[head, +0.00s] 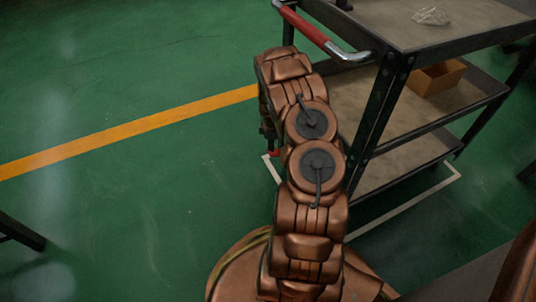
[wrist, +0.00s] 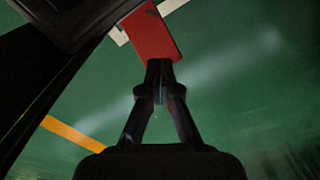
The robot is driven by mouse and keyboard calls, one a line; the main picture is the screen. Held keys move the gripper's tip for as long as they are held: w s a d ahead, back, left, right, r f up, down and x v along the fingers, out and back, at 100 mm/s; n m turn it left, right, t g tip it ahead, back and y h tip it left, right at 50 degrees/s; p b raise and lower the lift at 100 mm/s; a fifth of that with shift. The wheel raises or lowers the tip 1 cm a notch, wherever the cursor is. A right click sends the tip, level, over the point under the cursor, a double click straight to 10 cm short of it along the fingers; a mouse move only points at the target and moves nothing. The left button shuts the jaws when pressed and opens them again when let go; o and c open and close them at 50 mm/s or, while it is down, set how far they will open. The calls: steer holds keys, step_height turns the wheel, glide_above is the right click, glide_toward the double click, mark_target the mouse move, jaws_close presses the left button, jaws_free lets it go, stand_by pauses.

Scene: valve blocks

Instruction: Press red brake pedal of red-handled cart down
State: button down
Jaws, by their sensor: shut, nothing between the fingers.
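The cart (head: 385,20) is dark-framed with shelves and stands at the upper right in the head view. Its red handle (head: 312,32) runs along the near left end. The red brake pedal (wrist: 152,35) is a flat red plate at the top of the wrist view. A small bit of the red pedal (head: 273,153) also shows at the left edge of my arm in the head view. My gripper (wrist: 160,64) is shut and empty, with its fingertips at the pedal's near edge. I cannot tell whether they touch it. In the head view my arm mostly hides the gripper and pedal.
A cardboard box (head: 437,77) stands on the middle shelf, and a crumpled pale item (head: 432,16) lies on top. White floor lines (head: 405,203) run around the cart. Green floor (head: 120,70) with an orange stripe (head: 130,130) is clear to the left.

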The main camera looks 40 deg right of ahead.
steer(key=shift+f, duration=2.25)
steer(key=shift+r+p, duration=2.9)
steer(key=shift+r, duration=1.1)
steer(key=shift+r, duration=0.1)
steer(key=s+a+r+m+p, duration=0.2)
steer(key=a+r+p, duration=0.4)
steer(key=r, duration=0.9)
steer(key=s+a+r+m+g+p, duration=0.1)
steer(key=a+r+p, duration=0.55)
steer(key=r, duration=0.85)
steer(key=s+a+r+m+p, duration=0.2)
steer(key=a+r+p, duration=0.35)
steer(key=r, duration=1.05)
steer(key=s+a+r+m+p, duration=0.1)
steer(key=s+a+r+p, duration=0.8)
steer(key=s+r, duration=0.3)
steer(key=s+a+r+m+p, duration=0.2)
steer(key=s+a+r+p, duration=0.7)
steer(key=s+r, duration=0.4)
step_height(320, 180, up, 5)
steer(key=shift+s+a+f+g, duration=0.15)
steer(key=shift+a+g, duration=0.25)
steer(key=shift+a, duration=0.4)
